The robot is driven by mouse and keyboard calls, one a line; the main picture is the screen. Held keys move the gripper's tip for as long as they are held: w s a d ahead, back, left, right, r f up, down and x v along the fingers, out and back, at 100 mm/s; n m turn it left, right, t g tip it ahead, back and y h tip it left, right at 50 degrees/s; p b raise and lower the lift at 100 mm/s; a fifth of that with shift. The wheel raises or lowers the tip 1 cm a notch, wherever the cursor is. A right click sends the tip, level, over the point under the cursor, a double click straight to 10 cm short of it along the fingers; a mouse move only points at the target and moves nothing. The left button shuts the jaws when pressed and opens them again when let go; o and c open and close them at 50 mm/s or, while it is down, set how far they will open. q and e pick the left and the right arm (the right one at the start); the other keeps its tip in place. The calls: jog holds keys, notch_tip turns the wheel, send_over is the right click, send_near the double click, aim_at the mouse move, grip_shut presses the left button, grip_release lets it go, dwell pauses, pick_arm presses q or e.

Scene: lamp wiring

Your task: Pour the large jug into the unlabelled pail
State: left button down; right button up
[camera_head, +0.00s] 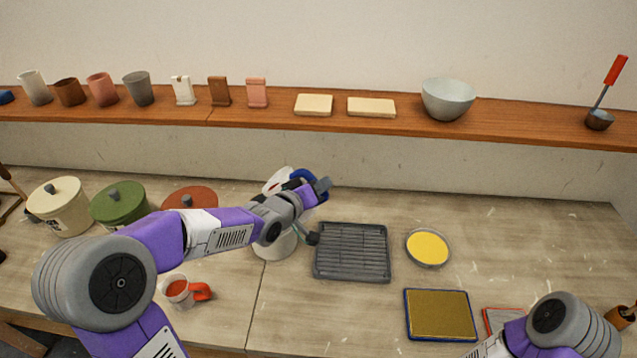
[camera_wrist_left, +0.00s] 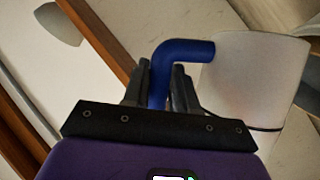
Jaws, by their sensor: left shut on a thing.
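My left gripper (camera_wrist_left: 172,88) is shut on the blue handle (camera_wrist_left: 182,52) of the large white jug (camera_wrist_left: 262,75). In the head view the white jug (camera_head: 277,181) shows behind my left wrist, above the table, with the blue handle at its right. My arm hides much of it, and its contents and exact tilt cannot be told. A whitish pail (camera_head: 272,247) stands on the table below my left forearm, partly covered by it; no label shows on its visible side. My right arm shows at the lower right, but its gripper is out of view.
Cream (camera_head: 60,208), green (camera_head: 120,207) and red-brown (camera_head: 190,198) lidded pots stand at left. A red-handled cup (camera_head: 178,291) stands nearer. Right of the pail are a dark rack (camera_head: 352,252), a yellow dish (camera_head: 428,248) and a blue-rimmed tray (camera_head: 440,315). A shelf runs behind.

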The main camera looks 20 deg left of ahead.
aim_at(282, 183)
pick_arm(q)
jog(key=shift+a+r+n+h+p, duration=0.35)
jog(key=shift+r+n+p, duration=0.2)
jog(key=shift+p, duration=1.05)
jog(key=shift+a+r+n+h+p, duration=0.25)
jog(key=shift+a+n+p, duration=0.3)
jog(key=shift+p, duration=0.55)
jog(key=shift+a+r+n+t+h+p, duration=0.1)
jog(key=shift+a+n+t+h+p, duration=0.3)
jog(key=shift+a+n+p, duration=0.9)
jog(key=shift+a+p, duration=0.2)
jog(key=shift+p, duration=0.5)
jog(key=shift+a+f+n+t+h+p, duration=0.25)
jog(key=shift+a+n+p, duration=0.15)
jog(key=shift+a, duration=0.15)
jog(key=shift+a+f+n+t+h+p, duration=0.1)
jog(key=shift+a+n+t+h+p, duration=0.15)
jog(key=shift+a+n+p, duration=0.2)
jog(key=shift+a+r+n+t+p, duration=0.35)
jog(key=shift+a+n, duration=0.55)
jog(key=shift+a, duration=0.4)
jog(key=shift+a+r+n+t+p, duration=0.35)
jog(key=shift+a+n, duration=0.6)
jog(key=shift+a, duration=0.35)
jog(key=shift+a+r+n+t+p, duration=0.35)
jog(key=shift+a+n, duration=0.55)
jog(key=shift+a, duration=0.4)
jog(key=shift+h, duration=0.3)
